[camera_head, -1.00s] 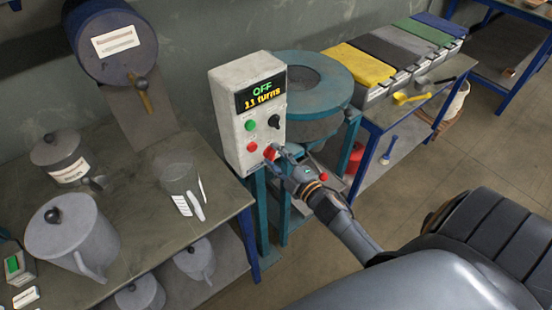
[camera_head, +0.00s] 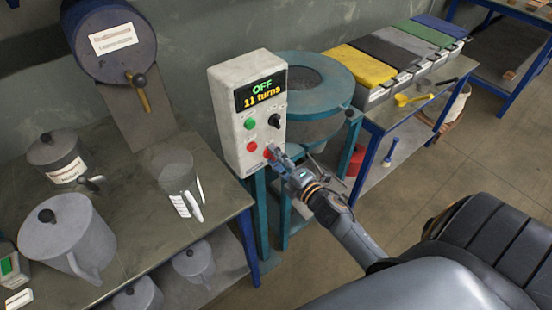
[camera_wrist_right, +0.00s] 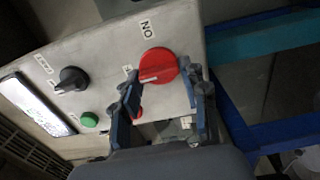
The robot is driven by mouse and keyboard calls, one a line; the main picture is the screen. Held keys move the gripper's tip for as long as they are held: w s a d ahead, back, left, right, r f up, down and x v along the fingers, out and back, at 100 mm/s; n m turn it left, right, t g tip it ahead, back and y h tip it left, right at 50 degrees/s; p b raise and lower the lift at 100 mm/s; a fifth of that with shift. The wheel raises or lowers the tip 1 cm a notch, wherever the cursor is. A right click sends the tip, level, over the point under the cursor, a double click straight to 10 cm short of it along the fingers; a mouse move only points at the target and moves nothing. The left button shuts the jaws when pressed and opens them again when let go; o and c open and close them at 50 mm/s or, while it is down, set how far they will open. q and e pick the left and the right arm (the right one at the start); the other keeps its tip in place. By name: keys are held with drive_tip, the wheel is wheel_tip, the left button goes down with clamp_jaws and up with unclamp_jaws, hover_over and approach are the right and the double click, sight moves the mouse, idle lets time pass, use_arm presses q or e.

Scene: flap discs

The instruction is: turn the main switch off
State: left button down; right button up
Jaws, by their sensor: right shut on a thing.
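The main switch (camera_head: 268,152) is a red rotary knob low on the right of the grey control box (camera_head: 226,130). It also shows in the right wrist view (camera_wrist_right: 158,64), with a label "ON" beside it. Its white mark points left in that view, away from "ON", toward a small label partly hidden by a finger. My right gripper (camera_head: 277,158) is at the knob, its two fingers (camera_wrist_right: 163,92) on either side of it, shut on it. The box display reads "OFF" and "11 turns". My left gripper is not in view.
The box also has a green button (camera_head: 250,124), a red button (camera_head: 252,146) and a black knob (camera_head: 274,121). A round teal-rimmed machine (camera_head: 335,92) stands behind it. A bench (camera_head: 135,160) with grey jugs is at left, a table with coloured bins (camera_head: 400,56) at right.

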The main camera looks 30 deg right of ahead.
drive_tip(key=o, duration=1.1)
drive_tip(key=shift+o, duration=0.2)
drive_tip(key=s, duration=1.2)
drive_tip(key=shift+d, duration=0.4)
